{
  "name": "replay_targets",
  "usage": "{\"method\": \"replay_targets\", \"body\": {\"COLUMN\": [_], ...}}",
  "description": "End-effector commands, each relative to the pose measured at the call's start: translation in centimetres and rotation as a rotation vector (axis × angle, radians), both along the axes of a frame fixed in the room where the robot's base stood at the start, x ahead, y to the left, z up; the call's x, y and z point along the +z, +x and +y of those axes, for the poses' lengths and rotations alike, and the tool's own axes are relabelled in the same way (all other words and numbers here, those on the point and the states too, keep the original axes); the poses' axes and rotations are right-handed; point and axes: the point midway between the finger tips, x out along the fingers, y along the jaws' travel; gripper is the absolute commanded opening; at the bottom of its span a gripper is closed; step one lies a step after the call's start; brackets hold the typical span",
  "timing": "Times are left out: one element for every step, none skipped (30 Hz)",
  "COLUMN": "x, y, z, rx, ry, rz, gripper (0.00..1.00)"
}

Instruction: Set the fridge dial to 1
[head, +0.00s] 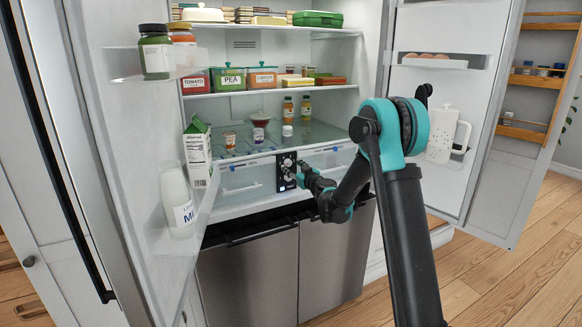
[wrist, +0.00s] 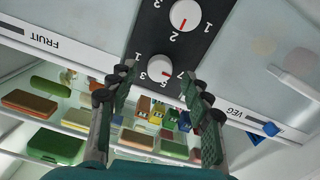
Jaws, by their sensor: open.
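The black dial panel (head: 287,172) is on the front of the fridge's lower drawers, with two white dials. In the wrist view, which is upside down, one dial (wrist: 185,15) has 1, 2 and 3 around it, its red mark towards 2. I cannot read which one is the fridge dial. My gripper (wrist: 160,78) is open, its fingers on either side of the 3-5-7 dial in the picture; contact cannot be told. In the head view my gripper (head: 298,174) is just right of the panel.
The left door (head: 118,130) and right door (head: 440,85) stand open, with a milk bottle (head: 178,202) in the left. Shelves above hold jars and boxes. FRUIT (wrist: 41,43) and VEG (wrist: 235,112) labels flank the panel. Wooden floor (head: 500,285) is clear at right.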

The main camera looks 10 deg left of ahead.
Motion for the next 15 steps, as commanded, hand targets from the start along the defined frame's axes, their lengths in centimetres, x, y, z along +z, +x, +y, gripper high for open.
{"method": "replay_targets", "body": {"x": [-0.02, -0.02, -0.02, -0.01, -0.01, -0.01, 0.0, 0.0, 0.0, 0.0, 0.0, 0.0, 0.0, 0.0, 0.0], "y": [0.52, 0.73, 0.95, 1.08, 1.19, 1.3, 1.35, 1.39, 1.42, 1.43, 1.43, 1.42, 1.42, 1.41, 1.41], "z": [0.34, 0.48, 0.61, 0.7, 0.78, 0.85, 0.89, 0.92, 0.94, 0.94, 0.94, 0.94, 0.94, 0.93, 0.93], "rx": [0.0, 0.0, 0.0, -0.001, -0.001, -0.001, -0.001, -0.001, -0.001, -0.001, -0.001, -0.001, -0.001, -0.001, -0.001], "ry": [0.0, 0.0, 0.0, 0.0, 0.0, 0.0, 0.0, 0.0, 0.0, 0.0, 0.0, 0.0, 0.0, 0.0, 0.0], "rz": [0.0, 0.0, 0.0, 0.0, 0.0, 0.0, 0.0, 0.0, 0.0, 0.0, 0.0, 0.0, 0.0, 0.0, 0.0], "gripper": [0.49, 0.49, 0.49, 0.49, 0.49, 0.49, 0.49, 0.49, 0.49, 0.49, 0.49, 0.49, 0.49, 0.49, 0.48]}}
